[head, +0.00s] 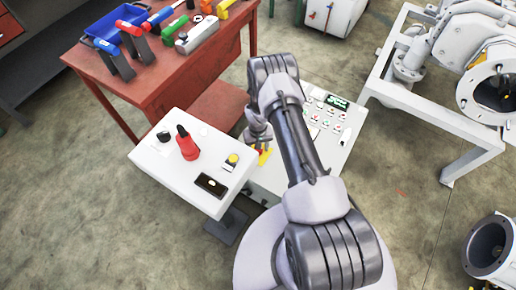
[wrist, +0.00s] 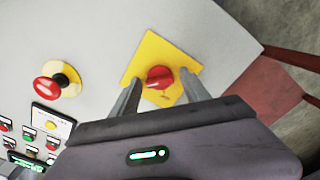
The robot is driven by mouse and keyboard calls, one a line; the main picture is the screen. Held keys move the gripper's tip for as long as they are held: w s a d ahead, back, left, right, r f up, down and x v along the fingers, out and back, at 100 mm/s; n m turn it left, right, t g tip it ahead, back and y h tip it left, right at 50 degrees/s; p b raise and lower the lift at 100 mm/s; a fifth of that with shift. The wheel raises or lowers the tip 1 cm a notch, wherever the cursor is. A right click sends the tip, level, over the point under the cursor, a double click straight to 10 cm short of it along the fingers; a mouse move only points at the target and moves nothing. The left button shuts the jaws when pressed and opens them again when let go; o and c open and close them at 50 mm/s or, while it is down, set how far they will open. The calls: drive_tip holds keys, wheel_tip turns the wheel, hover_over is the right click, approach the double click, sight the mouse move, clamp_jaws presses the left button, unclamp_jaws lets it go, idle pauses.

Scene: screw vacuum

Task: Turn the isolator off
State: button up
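The isolator is a red rotary knob (wrist: 159,76) on a yellow square plate (wrist: 150,52) on the pale panel. In the head view its yellow plate (head: 265,157) shows partly behind my arm. My gripper (wrist: 161,80) is open, with one finger on each side of the red knob. Small gaps seem to show between knob and fingers; contact cannot be made out. In the head view my gripper (head: 259,137) is over the plate, its fingers partly hidden.
A red mushroom button (wrist: 47,90) on a yellow base and a block of push-buttons (wrist: 45,133) share the panel. A white pedestal (head: 165,165) carries a red handle (head: 187,145). A red tool table (head: 195,80) stands behind; white machinery (head: 465,45) stands right.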

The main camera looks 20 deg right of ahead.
clamp_jaws()
drive_tip(key=n, duration=0.8)
drive_tip(key=shift+n, duration=0.4)
drive_tip(key=n, duration=0.4)
drive_tip(key=shift+n, duration=2.5)
